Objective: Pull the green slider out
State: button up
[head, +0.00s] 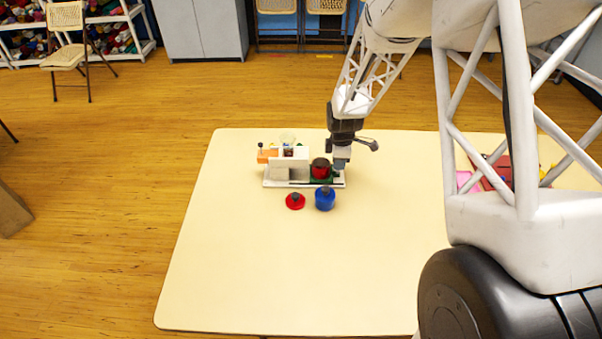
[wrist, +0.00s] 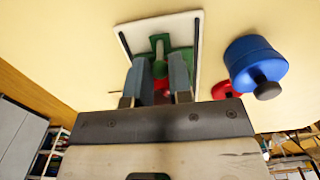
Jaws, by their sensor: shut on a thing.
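The green slider (head: 329,180) sits at the right end of a small white fixture (head: 275,184) on the table. A red container with a dark top (head: 321,169) stands at the slider and hides part of it. My gripper (head: 341,163) points down at the fixture's right end. In the wrist view, the green slider (wrist: 184,58) lies on a white plate, with an upright green handle between my fingertips (wrist: 160,58). My gripper is shut on that handle. Part of the red container shows between the fingers, mostly hidden.
A blue lidded container (head: 325,200) and a red lid-like disc with a dark knob (head: 295,202) stand just in front of the fixture. An orange piece (head: 267,155) juts from its left end. The table's (head: 280,270) front half is clear.

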jog(key=shift+d, duration=1.6)
jog(key=o, duration=0.8)
jog(key=shift+c, duration=0.2)
jog(key=shift+r, duration=0.15)
notch_tip(320, 180, up, 7)
jog(key=shift+r, duration=0.1)
